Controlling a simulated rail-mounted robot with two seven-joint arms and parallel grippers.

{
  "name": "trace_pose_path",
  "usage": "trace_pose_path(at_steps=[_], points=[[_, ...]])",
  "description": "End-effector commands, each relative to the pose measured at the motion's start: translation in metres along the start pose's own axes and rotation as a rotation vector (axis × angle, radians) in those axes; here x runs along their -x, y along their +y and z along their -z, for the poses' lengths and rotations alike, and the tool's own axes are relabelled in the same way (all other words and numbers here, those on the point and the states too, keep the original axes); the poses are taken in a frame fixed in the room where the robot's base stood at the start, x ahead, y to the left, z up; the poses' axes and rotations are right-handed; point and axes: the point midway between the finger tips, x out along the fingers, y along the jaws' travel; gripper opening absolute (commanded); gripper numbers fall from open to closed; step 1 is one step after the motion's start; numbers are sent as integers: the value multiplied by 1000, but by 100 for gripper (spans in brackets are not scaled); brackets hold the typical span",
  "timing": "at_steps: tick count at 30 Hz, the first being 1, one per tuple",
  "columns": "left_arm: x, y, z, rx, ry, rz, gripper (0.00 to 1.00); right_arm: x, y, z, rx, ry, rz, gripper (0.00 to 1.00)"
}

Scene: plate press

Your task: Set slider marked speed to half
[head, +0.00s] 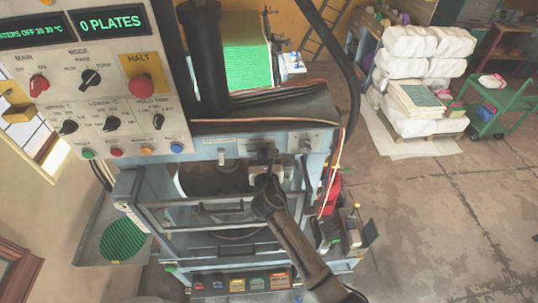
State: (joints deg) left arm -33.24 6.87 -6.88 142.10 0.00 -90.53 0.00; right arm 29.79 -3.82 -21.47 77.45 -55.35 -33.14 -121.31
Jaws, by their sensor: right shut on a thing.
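My right gripper (265,176) reaches up from the bottom of the head view to the front strip of the press (285,139), below its dark top ledge. It is shut on a small dark slider knob (264,157) at the middle of that strip. The fingers and wrist hide part of the slider, and its mark and scale are too small to read, so its exact setting cannot be told. My left gripper is not in view.
A control panel (112,120) with knobs, buttons and a red HALT button (141,87) stands at upper left. A pale lever (221,158) and another control (306,146) flank the slider. Pipes and cables run close by on the right. Open floor lies farther right.

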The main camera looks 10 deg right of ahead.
Motion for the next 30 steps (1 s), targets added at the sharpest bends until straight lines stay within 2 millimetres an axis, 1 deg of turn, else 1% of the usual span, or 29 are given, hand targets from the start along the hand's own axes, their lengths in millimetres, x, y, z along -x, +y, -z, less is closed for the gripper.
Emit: trace_pose_path(at_steps=[1,3,11,12,19,26,30], points=[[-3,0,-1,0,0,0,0,0,10,2,0,1,-3,0],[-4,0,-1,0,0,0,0,0,18,2,0,1,-2,0],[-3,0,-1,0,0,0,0,0,18,1,0,1,0,0],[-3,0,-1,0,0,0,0,0,18,1,1,1,0,18],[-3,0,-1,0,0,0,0,0,18,1,0,0,0,40],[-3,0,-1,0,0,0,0,1,18,0,0,0,0,40],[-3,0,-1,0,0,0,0,8,18,1,-1,-1,-1,40]])
